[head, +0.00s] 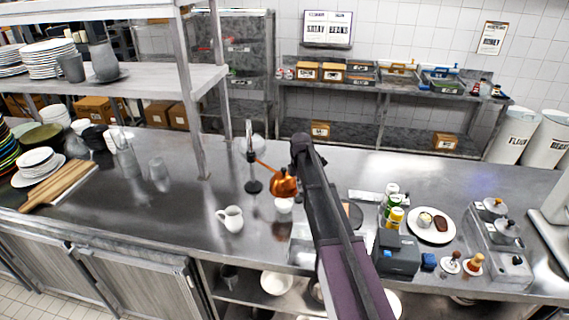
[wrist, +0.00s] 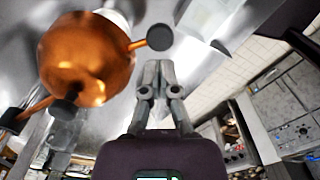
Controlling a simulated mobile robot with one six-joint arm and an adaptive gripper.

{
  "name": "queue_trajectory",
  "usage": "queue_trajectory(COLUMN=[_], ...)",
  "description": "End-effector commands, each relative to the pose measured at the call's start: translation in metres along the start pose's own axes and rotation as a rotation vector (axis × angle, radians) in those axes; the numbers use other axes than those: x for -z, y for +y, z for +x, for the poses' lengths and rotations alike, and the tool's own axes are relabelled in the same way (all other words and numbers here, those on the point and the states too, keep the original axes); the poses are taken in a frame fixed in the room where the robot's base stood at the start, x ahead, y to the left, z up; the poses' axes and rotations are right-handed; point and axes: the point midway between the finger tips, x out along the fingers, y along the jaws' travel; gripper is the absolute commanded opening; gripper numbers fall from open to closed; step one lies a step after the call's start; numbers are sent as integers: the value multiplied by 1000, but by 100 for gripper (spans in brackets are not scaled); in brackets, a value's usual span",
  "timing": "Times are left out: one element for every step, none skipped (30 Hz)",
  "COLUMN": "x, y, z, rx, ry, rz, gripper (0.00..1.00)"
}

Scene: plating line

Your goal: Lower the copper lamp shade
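In the wrist view the shade (wrist: 85,62) fills the upper left. A short copper rod with a black knob (wrist: 160,38) sticks out from it towards my gripper. My gripper (wrist: 157,68) has its fingertips together with nothing between them, apart from the knob. My arm hides the gripper in the head view.
A white jug (head: 231,218) stands left of the cup. Glasses (head: 158,172) stand farther left by a shelf post (head: 190,110). On the right are bottles (head: 391,210), a dark box (head: 396,258) and a plate of food (head: 431,238). The steel counter behind the stand is mostly clear.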

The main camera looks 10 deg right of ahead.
Motion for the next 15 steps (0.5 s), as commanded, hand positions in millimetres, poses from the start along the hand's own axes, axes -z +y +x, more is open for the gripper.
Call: queue_trajectory(x=[0, 0, 0, 0, 0, 0, 0, 0, 0, 0, 0, 0, 0, 0, 0], y=[0, 0, 0, 0, 0, 0, 0, 0, 0, 0, 0, 0, 0, 0, 0], z=[-6, -8, -10, -12, -13, -16, -17, -19, -21, -23, -24, -27, -28, -30, -32], rx=[0, 0, 0, 0, 0, 0, 0, 0, 0, 0, 0, 0, 0, 0, 0], ry=[0, 0, 0, 0, 0, 0, 0, 0, 0, 0, 0, 0, 0, 0, 0], rz=[0, 0, 0, 0, 0, 0, 0, 0, 0, 0, 0, 0, 0, 0, 0], gripper=[0, 0, 0, 0, 0, 0, 0, 0, 0, 0, 0, 0, 0, 0, 0])
